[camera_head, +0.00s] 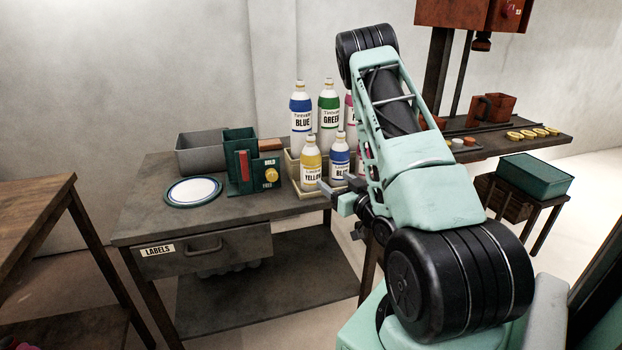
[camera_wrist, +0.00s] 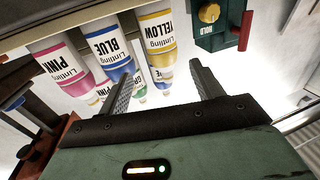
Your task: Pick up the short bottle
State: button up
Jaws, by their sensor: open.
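Short bottles stand in the front row of a beige tray (camera_head: 312,192) on the table, with tall ones behind. In the head view the short yellow bottle (camera_head: 311,166) and short blue bottle (camera_head: 340,158) show upright. The upside-down wrist view shows yellow (camera_wrist: 158,40), blue (camera_wrist: 106,46) and pink (camera_wrist: 62,66) bottles in the near row. My gripper (camera_head: 338,196) is at the tray's front right, low by the blue bottle. In the wrist view my gripper (camera_wrist: 160,75) is open, its fingers apart and nothing clasped. My arm hides the tray's right side in the head view.
Behind stand a tall blue bottle (camera_head: 300,118) and tall green bottle (camera_head: 328,116); a pink one is mostly hidden. A green device (camera_head: 242,162), grey bin (camera_head: 201,152) and plate (camera_head: 193,191) lie left. The table's front left is bare.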

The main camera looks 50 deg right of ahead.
aim_at(317, 167)
jog(key=b+x, duration=0.5)
jog(key=x, duration=0.4)
jog(key=shift+w, duration=0.15)
jog(key=shift+x, duration=2.85)
jog(key=shift+a+r, duration=0.1)
jog(key=c, duration=1)
